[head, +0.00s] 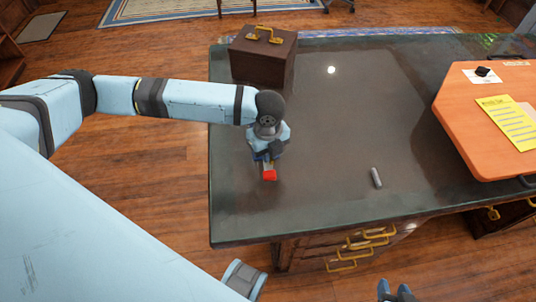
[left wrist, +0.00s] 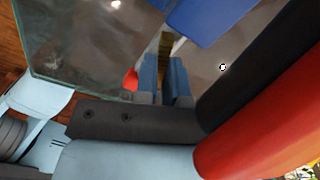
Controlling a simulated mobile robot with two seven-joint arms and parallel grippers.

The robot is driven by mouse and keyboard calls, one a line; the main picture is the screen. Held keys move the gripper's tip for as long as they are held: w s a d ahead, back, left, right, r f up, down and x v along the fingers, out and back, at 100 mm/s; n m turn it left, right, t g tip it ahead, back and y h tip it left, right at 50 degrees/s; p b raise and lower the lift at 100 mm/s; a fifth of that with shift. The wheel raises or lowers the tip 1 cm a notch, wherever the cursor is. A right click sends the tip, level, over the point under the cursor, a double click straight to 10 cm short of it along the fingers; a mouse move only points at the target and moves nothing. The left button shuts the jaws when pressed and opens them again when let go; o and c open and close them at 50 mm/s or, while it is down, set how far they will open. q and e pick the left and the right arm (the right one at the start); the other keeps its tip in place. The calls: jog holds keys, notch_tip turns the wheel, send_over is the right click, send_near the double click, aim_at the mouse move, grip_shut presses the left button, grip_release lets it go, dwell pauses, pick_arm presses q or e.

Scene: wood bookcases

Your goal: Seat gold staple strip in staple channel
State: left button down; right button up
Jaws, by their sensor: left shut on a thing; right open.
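My left gripper (head: 266,162) is over the left part of the dark desk and shut. A small red piece (head: 269,175) shows at its fingertips. In the left wrist view, a narrow gold-brown sliver (left wrist: 167,46) shows by the blue fingers (left wrist: 166,72); it may be the gold staple strip. A blue block (left wrist: 205,18) is just beyond them, and a red piece (left wrist: 131,79) is beside them. A large red and black shape fills the lower right there. I cannot make out the staple channel. My right gripper (head: 395,290) is open and empty at the bottom edge.
The dark desk top (head: 320,130) is mostly clear. A small grey cylinder (head: 376,178) lies on it. A brown case (head: 264,58) with a gold handle stands at the back left. An orange board (head: 470,120) with yellow paper (head: 508,121) is at the right.

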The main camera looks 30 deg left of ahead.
pick_arm(q)
jog(key=shift+f, duration=0.65)
jog(key=c, duration=1.2)
grip_release()
jog(key=shift+s, duration=0.1)
notch_tip(320, 180, up, 12)
jog(key=shift+r+p, duration=0.1)
jog(key=shift+p, duration=0.55)
